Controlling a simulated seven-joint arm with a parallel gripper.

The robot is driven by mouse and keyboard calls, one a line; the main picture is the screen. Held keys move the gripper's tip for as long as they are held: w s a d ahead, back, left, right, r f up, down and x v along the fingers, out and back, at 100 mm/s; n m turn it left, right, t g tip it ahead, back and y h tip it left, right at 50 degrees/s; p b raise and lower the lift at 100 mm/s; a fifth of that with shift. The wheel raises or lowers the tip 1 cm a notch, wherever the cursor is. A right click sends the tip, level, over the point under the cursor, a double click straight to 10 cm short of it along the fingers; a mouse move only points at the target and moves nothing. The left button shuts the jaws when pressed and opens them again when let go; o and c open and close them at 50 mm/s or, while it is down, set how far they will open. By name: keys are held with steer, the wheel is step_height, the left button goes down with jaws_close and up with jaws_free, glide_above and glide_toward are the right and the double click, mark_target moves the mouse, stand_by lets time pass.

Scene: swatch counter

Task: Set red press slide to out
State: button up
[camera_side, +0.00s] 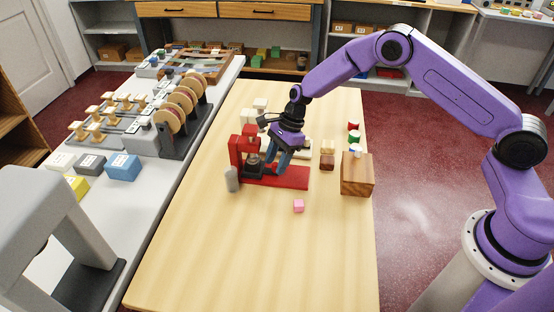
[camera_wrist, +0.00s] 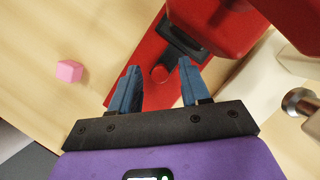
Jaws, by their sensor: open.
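The red press (camera_side: 246,147) stands on the wooden table, with its long red base (camera_side: 293,178) stretching to the right. In the wrist view, the press's red head (camera_wrist: 215,22) overhangs a dark slide plate (camera_wrist: 180,48). A round red knob (camera_wrist: 159,74) sits at the plate's near end. My gripper (camera_side: 274,170) is low over the base, just right of the head. In the wrist view, my gripper (camera_wrist: 158,66) is open, its blue fingers on either side of the knob, with gaps showing. Contact with the base cannot be told. The plate's far end is hidden under the head.
A pink cube (camera_side: 298,205) lies in front of the base. A grey cylinder (camera_side: 232,179) stands left of the press. A wooden block (camera_side: 357,174) is on the right. A cream-coloured device (camera_side: 301,149) stands behind my gripper. The table's front is clear.

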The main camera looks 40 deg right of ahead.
jaws_close()
steer(key=shift+s+d, duration=3)
steer(key=shift+d, duration=0.1)
jaws_free()
steer(key=shift+r, duration=0.1)
steer(key=v, duration=1.7)
